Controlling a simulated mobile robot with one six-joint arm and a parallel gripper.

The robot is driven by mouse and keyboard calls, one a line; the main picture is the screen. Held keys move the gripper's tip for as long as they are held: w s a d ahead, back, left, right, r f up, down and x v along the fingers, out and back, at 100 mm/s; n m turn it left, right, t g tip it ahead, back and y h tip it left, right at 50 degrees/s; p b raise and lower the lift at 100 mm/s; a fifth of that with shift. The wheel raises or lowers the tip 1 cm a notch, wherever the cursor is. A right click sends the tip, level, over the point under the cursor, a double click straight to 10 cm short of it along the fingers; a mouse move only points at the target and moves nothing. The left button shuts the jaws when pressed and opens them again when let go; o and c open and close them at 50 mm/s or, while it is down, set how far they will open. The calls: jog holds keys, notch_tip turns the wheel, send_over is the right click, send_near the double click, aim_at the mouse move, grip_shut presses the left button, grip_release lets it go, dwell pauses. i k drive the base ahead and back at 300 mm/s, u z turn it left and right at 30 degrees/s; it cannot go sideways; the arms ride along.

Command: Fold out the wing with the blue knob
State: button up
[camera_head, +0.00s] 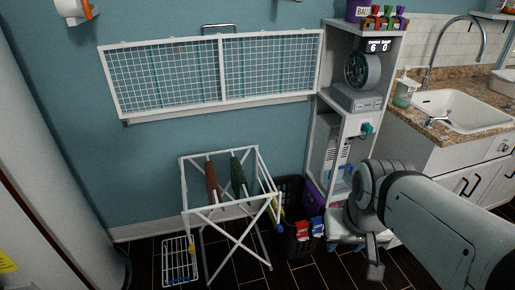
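A white folding drying rack (222,207) stands on the floor below the wall grid. A brown cloth (212,183) and a green cloth (238,176) hang on it. A white wire wing (178,258) hangs down at its left side. A small blue spot, possibly the blue knob (179,281), shows at this wing's lower end; a yellow spot shows near its top right. Another yellow part shows at the rack's right side, partly hidden. My gripper (374,270) points down at the lower right, well right of the rack and apart from it. Its finger opening cannot be made out.
A black basket (298,243) with red and blue packets stands between the rack and my arm. A white shelf unit (312,150) and sink counter (445,148) are at the right. A white wire grid (223,72) is on the wall. Some dark floor shows around the rack.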

aim_at(280, 229)
jog(key=z, duration=1.25)
jog(key=k, duration=1.6)
jog(key=u, duration=1.3)
jog(key=i, duration=1.05)
jog(key=u, duration=0.05)
